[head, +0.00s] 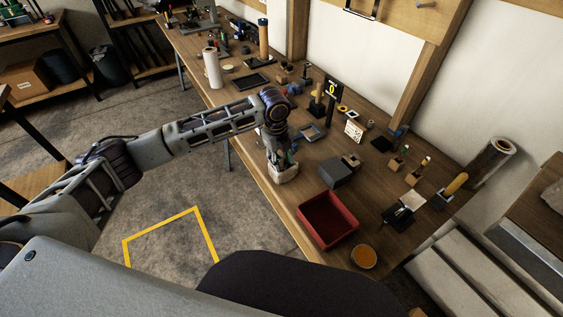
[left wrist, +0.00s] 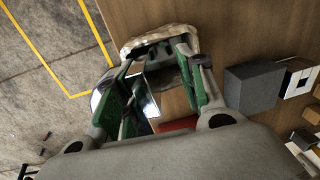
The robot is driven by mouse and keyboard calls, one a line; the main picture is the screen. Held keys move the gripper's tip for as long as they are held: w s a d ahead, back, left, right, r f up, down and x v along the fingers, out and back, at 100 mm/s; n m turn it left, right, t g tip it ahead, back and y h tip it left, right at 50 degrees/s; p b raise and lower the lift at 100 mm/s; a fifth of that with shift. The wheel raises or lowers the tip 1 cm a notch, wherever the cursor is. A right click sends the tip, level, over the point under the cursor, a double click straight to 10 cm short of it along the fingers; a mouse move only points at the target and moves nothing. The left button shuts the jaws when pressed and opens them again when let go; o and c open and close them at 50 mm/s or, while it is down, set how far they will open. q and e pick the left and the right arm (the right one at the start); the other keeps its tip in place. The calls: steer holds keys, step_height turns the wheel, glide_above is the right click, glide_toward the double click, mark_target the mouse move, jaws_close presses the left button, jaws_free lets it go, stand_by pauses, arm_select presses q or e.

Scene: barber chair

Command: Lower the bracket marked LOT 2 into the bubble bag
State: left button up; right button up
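The bubble bag (head: 284,175), pale and open-topped, stands near the table's front edge. Its crumpled rim (left wrist: 158,38) shows beyond my fingers in the left wrist view. My left gripper (head: 284,158) points down into the bag mouth. Its green-padded fingers (left wrist: 160,80) stand apart, with a clear gap before the right-hand finger. A shiny metal piece, seemingly the bracket (left wrist: 151,80), shows at the left-hand finger, low in the bag mouth. No LOT mark is readable, and the bracket's lower part is hidden. My right gripper is in neither view.
A grey block (head: 336,173) stands right of the bag and a red tray (head: 328,219) nearer me. An orange-topped round dish (head: 363,257) sits by the front edge. Small stands and tools crowd the back. Yellow tape (head: 165,228) marks the floor left of the table.

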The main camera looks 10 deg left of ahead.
arm_select(q)
steer(key=r, duration=0.9)
steer(key=shift+s+a+r, duration=0.3)
steer(key=shift+s, duration=0.05)
stand_by(0.7)
